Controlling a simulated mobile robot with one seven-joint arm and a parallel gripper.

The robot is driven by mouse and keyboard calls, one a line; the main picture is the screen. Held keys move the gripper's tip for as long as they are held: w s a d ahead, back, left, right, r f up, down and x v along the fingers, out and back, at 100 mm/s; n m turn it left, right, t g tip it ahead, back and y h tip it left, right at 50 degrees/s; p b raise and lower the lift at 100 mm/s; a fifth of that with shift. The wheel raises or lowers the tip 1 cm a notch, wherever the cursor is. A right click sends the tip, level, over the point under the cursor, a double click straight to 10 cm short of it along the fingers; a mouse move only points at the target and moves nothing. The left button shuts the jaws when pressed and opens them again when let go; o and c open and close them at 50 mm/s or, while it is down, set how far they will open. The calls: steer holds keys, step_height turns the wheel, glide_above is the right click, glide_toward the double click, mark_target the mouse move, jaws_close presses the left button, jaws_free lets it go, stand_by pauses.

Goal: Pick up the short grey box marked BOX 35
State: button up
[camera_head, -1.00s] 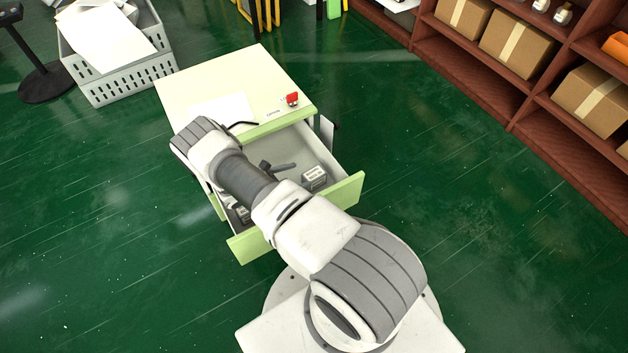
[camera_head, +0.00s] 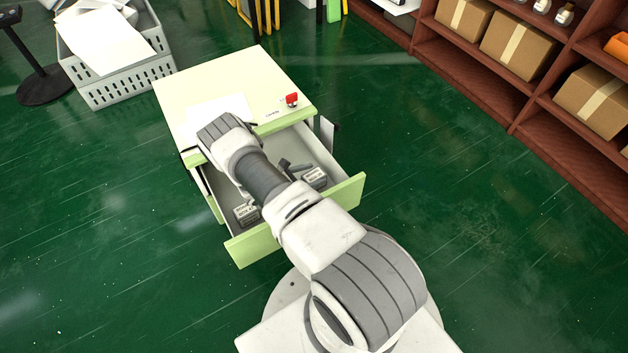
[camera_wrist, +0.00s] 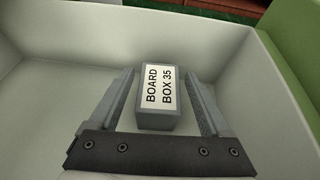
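The short grey box (camera_wrist: 157,108) carries a white label reading BOARD BOX 35 and lies in the open drawer, near its walls. In the head view, a grey box with a white label (camera_head: 315,177) at the drawer's right side seems to be the same one; its text is too small to read. My gripper (camera_wrist: 163,77) is open, with one finger on each side of the box and a small gap visible at each side. In the head view my gripper (camera_head: 293,167) is partly hidden by my arm.
Another grey labelled box (camera_head: 245,214) is at the drawer's left side. The pale drawer (camera_wrist: 60,92) has a green front (camera_head: 347,192). A red item (camera_head: 292,99) and white paper lie on the cabinet top (camera_head: 235,75). Brown shelves (camera_head: 470,75) stand at the right.

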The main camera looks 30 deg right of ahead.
jaws_close()
steer(key=shift+r, duration=0.1)
